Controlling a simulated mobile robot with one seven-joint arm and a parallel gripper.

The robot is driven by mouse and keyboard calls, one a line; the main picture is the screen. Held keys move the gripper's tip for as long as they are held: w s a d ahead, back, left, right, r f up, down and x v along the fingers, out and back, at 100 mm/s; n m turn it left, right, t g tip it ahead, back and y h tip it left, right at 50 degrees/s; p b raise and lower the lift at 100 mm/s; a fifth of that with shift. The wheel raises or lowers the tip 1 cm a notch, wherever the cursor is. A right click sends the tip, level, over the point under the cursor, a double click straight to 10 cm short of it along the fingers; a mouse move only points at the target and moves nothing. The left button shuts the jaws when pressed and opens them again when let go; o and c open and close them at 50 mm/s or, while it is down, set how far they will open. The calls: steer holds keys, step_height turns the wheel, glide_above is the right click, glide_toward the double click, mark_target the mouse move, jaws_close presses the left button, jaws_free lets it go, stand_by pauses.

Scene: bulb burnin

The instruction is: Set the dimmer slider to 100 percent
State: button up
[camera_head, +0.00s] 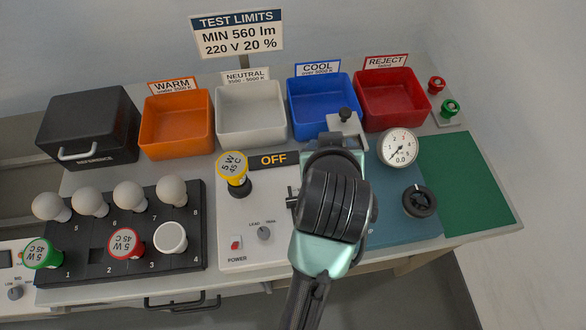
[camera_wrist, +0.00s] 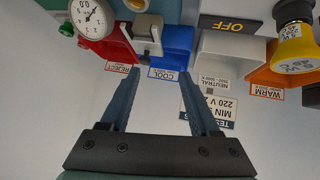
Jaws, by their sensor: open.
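The dimmer slider cannot be made out for sure. A small dark fitting (camera_head: 291,197) shows at the right edge of the white control panel (camera_head: 240,262), partly hidden by my arm; I cannot tell if it is the slider. My gripper (camera_wrist: 159,72) is open and empty in the wrist view, its two blue-grey fingers apart. In the head view my wrist hides the fingers. A grey block with a dark knob (camera_head: 345,116) stands just beyond my wrist; it also shows past the fingertips in the wrist view (camera_wrist: 148,47).
Orange (camera_head: 176,150), white (camera_head: 250,140), blue (camera_head: 321,128) and red bins (camera_head: 392,119) line the back. A bulb rack (camera_head: 185,262) stands left. A yellow-collared bulb (camera_head: 233,168) stands on the panel by the OFF display (camera_head: 273,160). A dial gauge (camera_head: 400,146) stands right. The green mat (camera_head: 465,180) is clear.

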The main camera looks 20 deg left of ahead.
mark_target(292, 199)
steer(key=s+a+f+n+g+p, duration=0.1)
steer(key=s+a+f+g+p, duration=0.1)
steer(key=s+g+p, duration=0.55)
steer(key=f, duration=0.3)
steer(key=w+a+f+t, duration=0.1)
steer(key=f, duration=0.3)
steer(key=a+f+t, duration=0.1)
steer(key=f, duration=0.3)
steer(key=shift+w+a+f, duration=0.1)
steer(key=shift+w+a, duration=0.1)
steer(key=shift+w, duration=0.1)
jaws_close()
stand_by(0.9)
